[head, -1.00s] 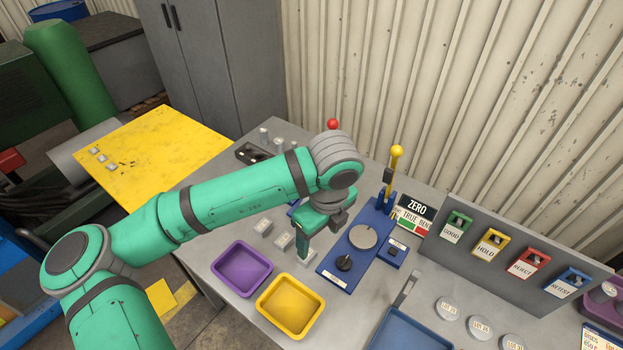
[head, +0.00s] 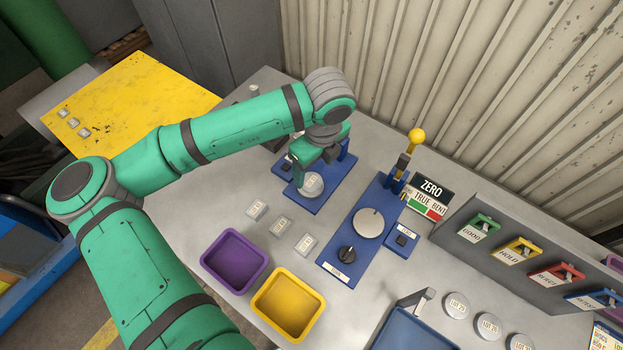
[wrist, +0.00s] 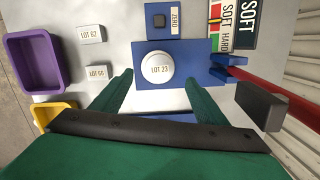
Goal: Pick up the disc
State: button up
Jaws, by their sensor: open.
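A round pale disc marked LOT 23 (wrist: 158,67) lies flat on a blue fixture (wrist: 208,75) in the wrist view. In the head view the disc (head: 312,186) lies on the left of two blue fixtures (head: 317,205), partly hidden by my gripper. My gripper (head: 302,178) is low over that fixture, right beside the disc. In the wrist view my gripper (wrist: 163,82) has its two green fingers apart, one on each side of the disc's near edge. Nothing is held between them. I cannot tell whether a finger touches the disc.
A second blue fixture (head: 350,255) with a dial and yellow-knobbed lever stands to the right. Small lot blocks (head: 280,226), a purple tray (head: 235,258) and a yellow tray (head: 290,305) lie in front. Several other discs (head: 456,304) sit at the lower right.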

aim_at(312, 182)
jog(key=f, duration=0.5)
jog(key=shift+w+a+f, duration=0.2)
jog(key=shift+w+a, duration=0.05)
jog(key=shift+d+f, duration=0.1)
jog(key=shift+f, duration=0.1)
jog(key=c, duration=1.5)
jog(key=shift+r, duration=0.1)
jog(key=shift+c, duration=0.2)
